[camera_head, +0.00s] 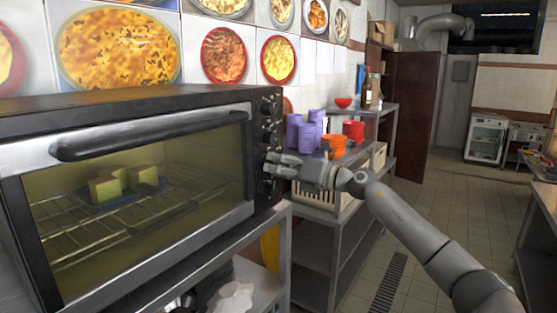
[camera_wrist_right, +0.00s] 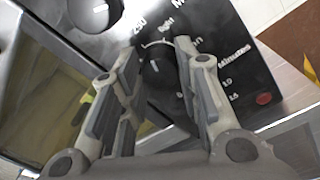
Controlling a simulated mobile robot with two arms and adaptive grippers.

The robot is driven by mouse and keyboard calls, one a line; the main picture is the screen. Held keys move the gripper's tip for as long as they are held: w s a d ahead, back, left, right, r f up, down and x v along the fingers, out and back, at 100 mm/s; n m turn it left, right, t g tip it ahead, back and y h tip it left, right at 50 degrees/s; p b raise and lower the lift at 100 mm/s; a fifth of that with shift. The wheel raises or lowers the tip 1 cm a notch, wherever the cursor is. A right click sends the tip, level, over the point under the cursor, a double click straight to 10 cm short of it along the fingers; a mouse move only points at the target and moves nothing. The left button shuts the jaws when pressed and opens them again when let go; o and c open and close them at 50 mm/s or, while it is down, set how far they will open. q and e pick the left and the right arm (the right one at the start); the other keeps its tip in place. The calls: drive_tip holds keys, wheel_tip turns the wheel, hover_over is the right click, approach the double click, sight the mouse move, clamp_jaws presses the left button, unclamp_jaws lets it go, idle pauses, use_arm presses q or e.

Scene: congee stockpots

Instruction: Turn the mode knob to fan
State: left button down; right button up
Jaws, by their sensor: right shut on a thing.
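The black toaster oven (camera_head: 150,113) stands at the left with its glass door closed. Its dark control panel (camera_head: 268,110) with a column of knobs faces right. My right gripper (camera_head: 271,163) reaches this panel from the right. In the right wrist view, the right gripper (camera_wrist_right: 156,58) has its fingers on either side of a round black knob (camera_wrist_right: 157,73), the mode knob by its place above the "Minutes" lettering. The gripper is shut on it. The fingers partly cover the knob and its labels, so its setting is hard to read. My left gripper is out of view.
Another knob (camera_wrist_right: 93,14) is at the wrist view's upper left, near "250". Yellow blocks (camera_head: 122,180) sit inside the oven. Purple cups (camera_head: 306,130), an orange container (camera_head: 334,146) and a red one (camera_head: 354,131) stand behind my gripper. Floor on the right is open.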

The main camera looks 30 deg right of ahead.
drive_tip(key=m+p, duration=0.7)
drive_tip(key=m, duration=0.1)
drive_tip(key=m+p, duration=0.7)
drive_tip(key=m, duration=0.1)
drive_tip(key=shift+f+m+t+h, duration=0.15)
drive_tip(key=shift+m+t+h, duration=0.15)
drive_tip(key=shift+t, duration=0.1)
drive_tip(key=o, duration=1)
drive_tip(key=shift+v, duration=6)
